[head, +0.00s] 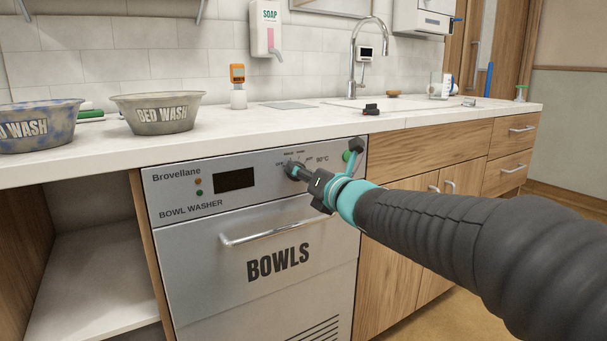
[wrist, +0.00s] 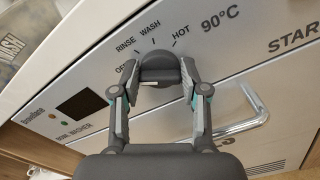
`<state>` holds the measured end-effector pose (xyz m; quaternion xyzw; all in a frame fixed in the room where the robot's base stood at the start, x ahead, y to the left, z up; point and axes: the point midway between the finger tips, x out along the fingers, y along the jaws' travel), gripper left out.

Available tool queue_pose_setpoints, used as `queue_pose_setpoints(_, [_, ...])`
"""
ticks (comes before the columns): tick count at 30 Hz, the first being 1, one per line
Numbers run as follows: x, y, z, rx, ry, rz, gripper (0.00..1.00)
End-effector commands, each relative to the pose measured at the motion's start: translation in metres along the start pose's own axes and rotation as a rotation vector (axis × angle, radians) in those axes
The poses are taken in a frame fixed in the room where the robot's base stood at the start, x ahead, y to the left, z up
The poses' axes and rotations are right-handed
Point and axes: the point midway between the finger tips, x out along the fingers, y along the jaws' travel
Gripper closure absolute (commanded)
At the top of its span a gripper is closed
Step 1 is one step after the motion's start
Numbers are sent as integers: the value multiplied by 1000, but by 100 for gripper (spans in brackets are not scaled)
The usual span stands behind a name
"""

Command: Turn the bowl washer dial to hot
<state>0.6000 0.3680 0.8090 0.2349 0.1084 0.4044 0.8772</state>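The bowl washer dial (wrist: 160,67) is a dark grey round knob on the silver panel, with OFF, RINSE, WASH and HOT printed around it. Its pointer is not clear to see, so I cannot tell its setting. My gripper (wrist: 160,76) is at the dial, with one finger on each side and the fingertips against its edges. In the head view my gripper (head: 306,178) reaches the panel from the right and partly covers the dial (head: 291,170). The bowl washer (head: 195,260) has its BOWLS door shut.
The door handle (head: 270,221) sticks out below the dial. A green button (head: 346,156) is right of it, partly behind my gripper. The counter edge (head: 250,153) overhangs the panel. Two wash bowls, one grey (head: 157,98) and one blue-speckled (head: 40,110), stand on the counter.

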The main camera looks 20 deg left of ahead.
Motion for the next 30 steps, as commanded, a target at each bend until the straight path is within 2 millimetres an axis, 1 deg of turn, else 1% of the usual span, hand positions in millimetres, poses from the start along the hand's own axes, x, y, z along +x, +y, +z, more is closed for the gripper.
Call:
queue_pose_setpoints(8, [0, 0, 0, 11, 0, 0, 91])
queue_pose_setpoints(14, [0, 0, 0, 78, 0, 0, 91])
queue_pose_setpoints(20, [0, -1, 0, 217, 0, 0, 91])
queue_pose_setpoints(30, [0, -1, 1, 537, 0, 0, 91])
